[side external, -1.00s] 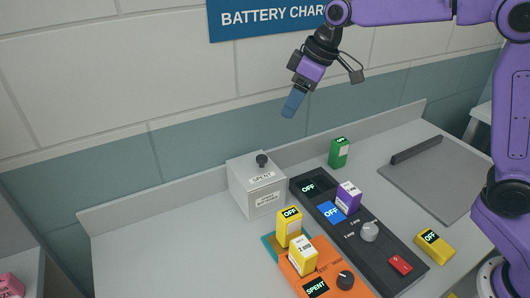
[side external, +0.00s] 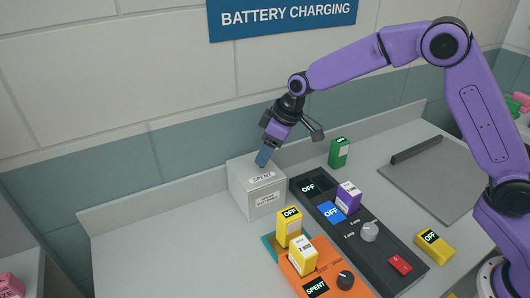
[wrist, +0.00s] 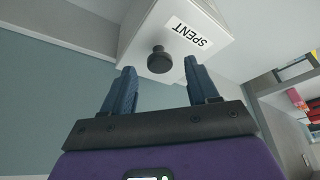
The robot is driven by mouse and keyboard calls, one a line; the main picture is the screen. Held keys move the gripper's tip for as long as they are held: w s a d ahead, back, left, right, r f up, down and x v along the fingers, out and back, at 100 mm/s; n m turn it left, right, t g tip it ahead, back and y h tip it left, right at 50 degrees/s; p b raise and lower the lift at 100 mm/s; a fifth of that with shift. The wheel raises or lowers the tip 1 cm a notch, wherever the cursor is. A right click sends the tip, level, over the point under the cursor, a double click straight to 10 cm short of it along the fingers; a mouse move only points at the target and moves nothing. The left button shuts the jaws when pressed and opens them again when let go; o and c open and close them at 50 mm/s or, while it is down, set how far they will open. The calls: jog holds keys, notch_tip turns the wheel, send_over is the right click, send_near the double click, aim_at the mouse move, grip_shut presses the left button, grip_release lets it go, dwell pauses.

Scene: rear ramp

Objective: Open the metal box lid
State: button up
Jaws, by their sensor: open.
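The metal box (side external: 252,193) is pale grey and stands on the counter near the wall. Its lid (side external: 278,171), labelled SPENT, looks closed. My gripper (side external: 261,163) is at the top of the box and hides the knob in the side view. In the wrist view the dark round knob (wrist: 159,59) on the lid shows just beyond and between the two blue fingertips of my gripper (wrist: 158,78). The fingers are apart and hold nothing. I cannot tell whether they touch the knob.
A black charger panel (side external: 355,225) with a purple battery (side external: 348,195) is right of the box. A green battery (side external: 339,152) stands behind the panel. The counter left of the box is clear.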

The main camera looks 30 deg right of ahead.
jog(key=shift+x, duration=0.8)
jog(key=shift+c, duration=0.2)
grip_shut()
jog(key=a, duration=0.9)
jog(key=shift+a, duration=0.4)
jog(key=shift+o, duration=0.2)
grip_release()
jog(key=v, duration=1.7)
jog(key=shift+r, duration=0.25)
